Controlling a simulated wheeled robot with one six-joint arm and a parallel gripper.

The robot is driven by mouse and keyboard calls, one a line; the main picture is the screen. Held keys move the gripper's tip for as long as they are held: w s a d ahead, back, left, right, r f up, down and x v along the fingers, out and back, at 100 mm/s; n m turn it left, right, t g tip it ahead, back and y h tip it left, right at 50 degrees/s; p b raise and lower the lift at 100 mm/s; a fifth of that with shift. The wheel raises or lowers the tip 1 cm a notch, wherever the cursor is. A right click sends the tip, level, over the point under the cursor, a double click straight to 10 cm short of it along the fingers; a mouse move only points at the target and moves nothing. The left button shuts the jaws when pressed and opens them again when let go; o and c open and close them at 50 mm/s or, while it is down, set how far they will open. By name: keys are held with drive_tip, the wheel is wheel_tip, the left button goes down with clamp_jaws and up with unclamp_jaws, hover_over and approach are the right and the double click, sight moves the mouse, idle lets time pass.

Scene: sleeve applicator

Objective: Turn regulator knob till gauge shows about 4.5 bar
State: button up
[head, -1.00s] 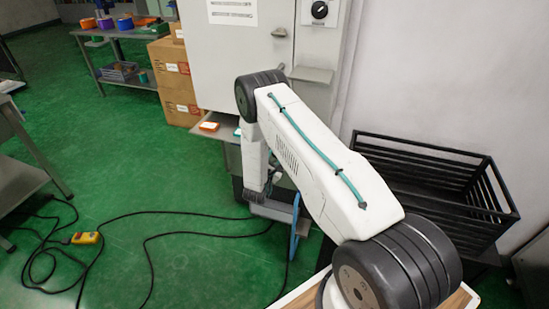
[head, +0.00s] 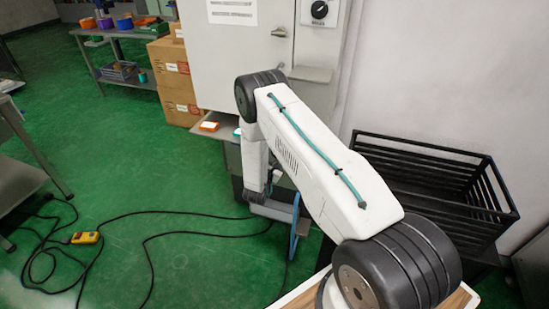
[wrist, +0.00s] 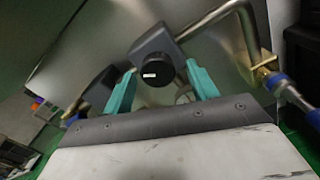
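In the wrist view, a black round knob (wrist: 155,70) with a small white mark on its face sits on a dark grey block, the regulator body (wrist: 152,43). My gripper (wrist: 160,70) has two teal fingers, spread apart on the left and right of the knob. The gripper is open, and I see no finger contact on the knob. A pale round shape (wrist: 184,95) shows partly hidden behind the knob; I cannot tell whether it is the gauge. No gauge reading is legible. In the head view, my arm hides the regulator and the gripper.
A grey cabinet (head: 235,65) carries a black dial (head: 320,9). A black crate (head: 425,175) stands right. Cables (head: 150,215) lie on the green floor.

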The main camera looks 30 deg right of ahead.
drive_tip(key=v, duration=0.7)
drive_tip(key=shift+s+a, duration=0.25)
drive_tip(key=shift+a, duration=0.05)
idle(0.4)
